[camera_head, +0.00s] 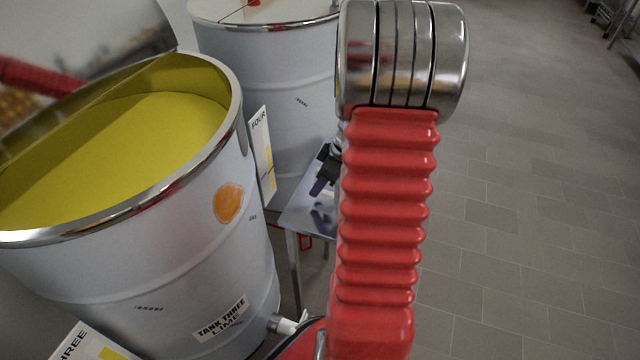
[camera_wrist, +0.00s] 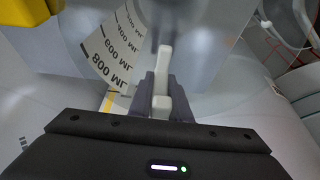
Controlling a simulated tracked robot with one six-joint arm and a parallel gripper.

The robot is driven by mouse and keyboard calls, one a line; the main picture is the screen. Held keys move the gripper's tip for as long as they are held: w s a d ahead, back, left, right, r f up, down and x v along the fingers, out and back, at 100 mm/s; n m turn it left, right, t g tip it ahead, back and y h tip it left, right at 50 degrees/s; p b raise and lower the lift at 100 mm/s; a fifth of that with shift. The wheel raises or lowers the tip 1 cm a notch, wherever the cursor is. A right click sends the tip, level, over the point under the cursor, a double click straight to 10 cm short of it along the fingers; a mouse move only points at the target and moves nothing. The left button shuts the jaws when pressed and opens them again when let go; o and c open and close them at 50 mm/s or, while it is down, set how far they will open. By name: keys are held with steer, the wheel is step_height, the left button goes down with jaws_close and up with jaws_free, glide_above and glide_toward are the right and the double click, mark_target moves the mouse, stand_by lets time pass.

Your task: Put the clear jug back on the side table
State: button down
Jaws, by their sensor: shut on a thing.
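My gripper (camera_wrist: 160,88) is shut on the pale upright handle (camera_wrist: 163,65) of the clear jug in the wrist view. The jug's see-through wall carries a white scale strip (camera_wrist: 115,45) with ML marks. The strip looks tilted, and the jug's full outline is hard to make out. In the head view my gripper (camera_head: 322,178) shows as dark parts beside my red arm, above the steel side table (camera_head: 297,217). The jug cannot be made out there, and my arm hides much of the table. I cannot tell whether the jug touches the tabletop.
Tank three (camera_head: 190,270), holding yellow liquid, stands at the left of the table. Another large tank (camera_head: 270,75) stands behind, with a FOUR sign (camera_head: 262,150) between them. A pale spout (camera_head: 287,325) juts low from tank three.

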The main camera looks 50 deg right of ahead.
steer(key=c, duration=1.6)
jaws_free()
steer(key=shift+c, duration=0.2)
steer(key=v, duration=1.2)
steer(key=shift+s, duration=0.1)
